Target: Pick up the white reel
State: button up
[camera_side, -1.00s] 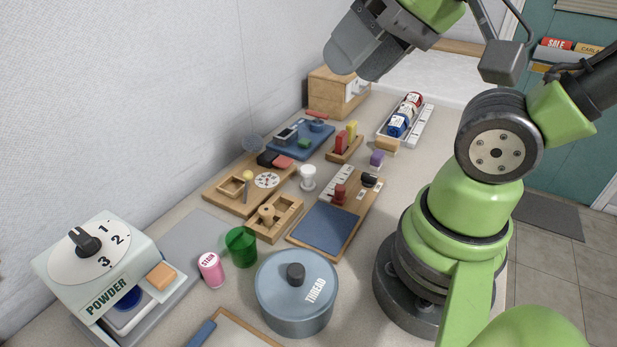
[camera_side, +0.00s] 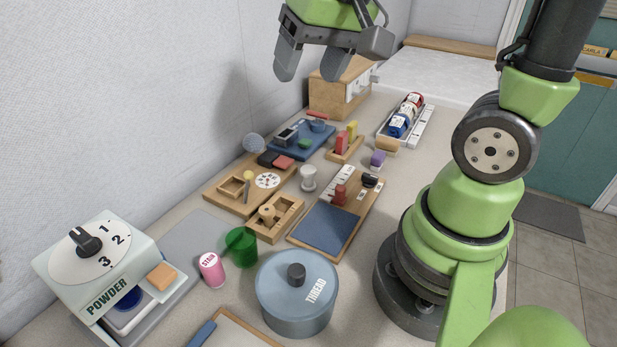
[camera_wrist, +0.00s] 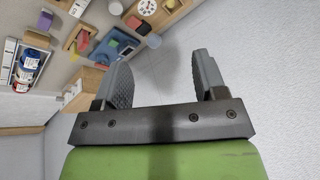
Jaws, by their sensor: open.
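My gripper (camera_side: 311,72) is open and empty, high above the back of the table, in front of the wall and well above and behind the reel. In the wrist view my gripper (camera_wrist: 166,72) has its two grey fingers spread apart with nothing between them.
A blue thread tin (camera_side: 297,295), a green cup (camera_side: 241,246) and a pink can (camera_side: 212,269) stand in front. A powder machine (camera_side: 100,265) is at left.

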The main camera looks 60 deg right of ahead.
jog(key=w+d+f+m+g, duration=0.1)
jog(key=w+d+f+g, duration=0.15)
jog(key=f, duration=0.25)
jog(key=w+d+f+m+g, duration=0.1)
jog(key=w+d+f, duration=0.25)
jog(key=f, duration=0.25)
send_over(308, 168)
jog(key=shift+g, duration=0.45)
jog(key=f, duration=0.9)
jog(key=shift+a, duration=0.25)
jog(key=f, duration=0.5)
jog(key=shift+d+f, duration=0.2)
jog(key=shift+f, duration=0.1)
jog(key=c, duration=1)
